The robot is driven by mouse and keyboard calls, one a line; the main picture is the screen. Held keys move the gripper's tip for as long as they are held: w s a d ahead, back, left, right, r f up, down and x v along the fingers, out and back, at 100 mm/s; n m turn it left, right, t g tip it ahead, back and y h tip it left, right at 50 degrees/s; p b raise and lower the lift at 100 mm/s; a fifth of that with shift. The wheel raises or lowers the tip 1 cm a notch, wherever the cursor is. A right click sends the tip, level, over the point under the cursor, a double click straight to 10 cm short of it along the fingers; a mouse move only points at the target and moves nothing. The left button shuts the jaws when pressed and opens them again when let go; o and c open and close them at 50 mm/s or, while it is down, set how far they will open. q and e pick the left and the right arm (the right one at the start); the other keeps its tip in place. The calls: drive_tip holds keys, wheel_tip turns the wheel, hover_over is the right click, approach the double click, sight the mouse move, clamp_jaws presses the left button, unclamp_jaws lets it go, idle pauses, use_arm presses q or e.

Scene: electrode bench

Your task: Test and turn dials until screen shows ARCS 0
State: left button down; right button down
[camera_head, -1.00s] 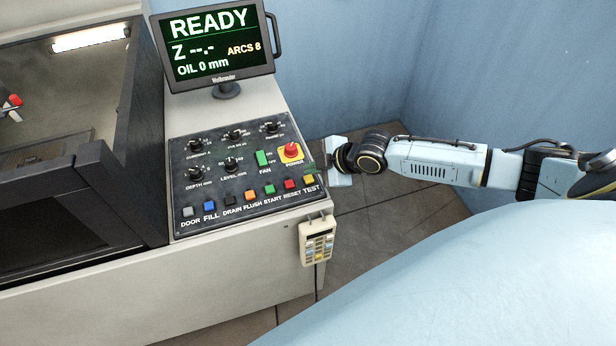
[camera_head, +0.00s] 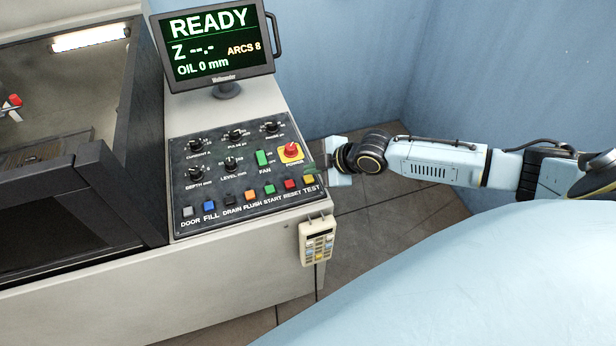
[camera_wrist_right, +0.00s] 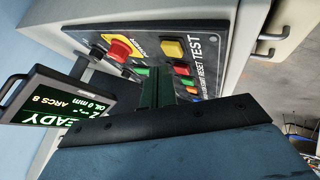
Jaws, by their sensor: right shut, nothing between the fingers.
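The screen (camera_head: 215,45) reads READY, Z --.-, ARCS 8 and OIL 0 mm. The control panel (camera_head: 245,175) below it carries several black dials, among them the DEPTH dial (camera_head: 195,174) and the LEVEL dial (camera_head: 231,163). A row of coloured buttons runs along its front, with the yellow TEST button (camera_head: 309,179) at the right end. My right gripper (camera_head: 315,169) is at the panel's right edge, close to the TEST button. In the right wrist view its fingers (camera_wrist_right: 158,80) are shut and empty, with the yellow TEST button (camera_wrist_right: 173,48) just beyond them. My left gripper is not in view.
A red POWER knob (camera_head: 291,150) on a yellow plate and a green FAN switch (camera_head: 263,158) stand up from the panel near my right gripper. A keypad handset (camera_head: 317,240) hangs on the bench front. A dark-framed tank (camera_head: 75,190) is at the left.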

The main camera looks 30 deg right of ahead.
sight(313, 180)
drive_tip(key=shift+f, duration=0.4)
drive_tip(key=shift+f+b, duration=0.5)
idle(0.5)
drive_tip(key=shift+r, duration=0.1)
drive_tip(key=shift+r+p, duration=0.85)
wheel_tip(313, 180, up, 6)
drive_tip(key=p, duration=0.5)
idle(0.5)
